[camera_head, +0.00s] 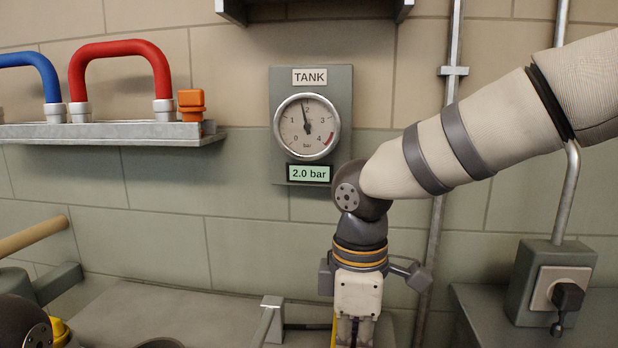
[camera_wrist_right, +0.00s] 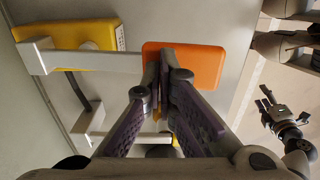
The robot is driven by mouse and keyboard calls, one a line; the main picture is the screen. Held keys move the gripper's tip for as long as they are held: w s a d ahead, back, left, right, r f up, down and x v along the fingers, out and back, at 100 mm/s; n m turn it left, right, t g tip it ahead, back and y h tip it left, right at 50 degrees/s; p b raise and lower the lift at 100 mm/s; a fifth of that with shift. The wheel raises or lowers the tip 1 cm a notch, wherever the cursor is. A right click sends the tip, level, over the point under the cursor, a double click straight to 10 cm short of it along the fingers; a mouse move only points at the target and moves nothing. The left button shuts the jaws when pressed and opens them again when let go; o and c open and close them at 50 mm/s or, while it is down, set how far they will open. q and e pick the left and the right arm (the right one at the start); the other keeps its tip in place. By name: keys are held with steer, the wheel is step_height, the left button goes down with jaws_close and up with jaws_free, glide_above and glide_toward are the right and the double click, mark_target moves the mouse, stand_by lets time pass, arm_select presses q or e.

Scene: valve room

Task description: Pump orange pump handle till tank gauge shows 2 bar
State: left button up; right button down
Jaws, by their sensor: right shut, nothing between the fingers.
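The tank gauge (camera_head: 307,127) hangs on the wall in the head view. Its needle points near 2, and the display (camera_head: 308,173) below reads 2.0 bar. The orange pump handle (camera_wrist_right: 205,66) is a flat orange block at the end of a grey bar in the right wrist view. My right gripper (camera_wrist_right: 164,60) is shut and empty, its fingertips over the orange block's left part; I cannot tell whether they touch. In the head view my right gripper (camera_head: 355,330) points down, its tips cut off. My left gripper (camera_wrist_right: 268,106) looks open and empty, away from the handle.
A yellow block (camera_wrist_right: 75,42) lies beside the grey bar. A wall shelf (camera_head: 110,131) holds a red hose loop (camera_head: 120,48), a blue one (camera_head: 40,72) and an orange piece (camera_head: 191,103). A grey box (camera_head: 550,287) with a black knob stands at right.

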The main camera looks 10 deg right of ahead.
steer(key=shift+f, duration=1.35)
steer(key=shift+r, duration=4.55)
step_height(320, 180, up, 5)
